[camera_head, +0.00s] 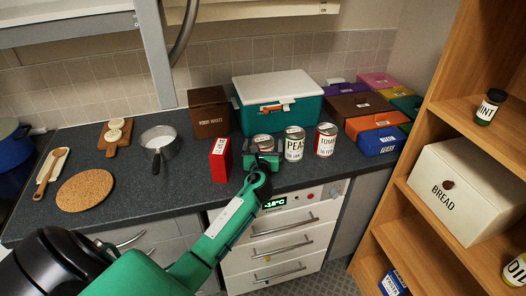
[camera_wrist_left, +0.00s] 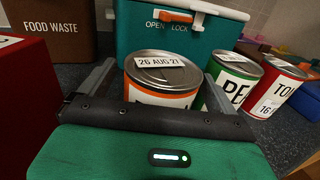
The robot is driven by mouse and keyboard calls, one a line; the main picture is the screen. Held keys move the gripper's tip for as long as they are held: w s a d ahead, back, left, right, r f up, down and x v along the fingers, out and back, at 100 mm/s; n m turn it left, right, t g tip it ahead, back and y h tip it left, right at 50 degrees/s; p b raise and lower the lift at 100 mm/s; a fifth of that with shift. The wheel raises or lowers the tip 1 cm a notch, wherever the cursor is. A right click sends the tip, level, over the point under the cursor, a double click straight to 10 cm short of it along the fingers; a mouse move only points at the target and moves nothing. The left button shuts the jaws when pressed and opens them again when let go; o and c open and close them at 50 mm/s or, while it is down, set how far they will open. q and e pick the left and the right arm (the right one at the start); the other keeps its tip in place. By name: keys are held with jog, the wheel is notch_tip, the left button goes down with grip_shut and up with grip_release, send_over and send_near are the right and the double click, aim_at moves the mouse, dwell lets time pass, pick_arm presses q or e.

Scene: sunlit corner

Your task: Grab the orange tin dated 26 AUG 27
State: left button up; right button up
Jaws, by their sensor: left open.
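The orange-banded tin (camera_wrist_left: 163,75) stands upright on the counter in the left wrist view. The date on its lid begins 26 AUG; the last digit is hard to tell. In the head view the tin (camera_head: 262,141) shows only in part behind my gripper. My left gripper (camera_head: 262,158) is open, and in the left wrist view its jaws (camera_wrist_left: 155,85) lie one on each side of the tin. I cannot tell whether either finger touches it. My right gripper is not in view.
A green PEAS tin (camera_head: 294,146) stands close on the right, with a red tin (camera_head: 325,141) beyond it. A red box (camera_head: 220,161) stands on the left. A teal cooler (camera_head: 278,101) stands behind. The counter's left part holds a pan (camera_head: 160,146) and a cork mat (camera_head: 85,191).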

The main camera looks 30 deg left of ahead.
pick_arm(q)
jog(key=shift+w+a, duration=0.3)
jog(key=shift+w, duration=0.3)
jog(key=shift+c, duration=0.4)
jog(key=c, duration=1.1)
jog(key=shift+c, duration=1.1)
jog(key=shift+r, duration=0.1)
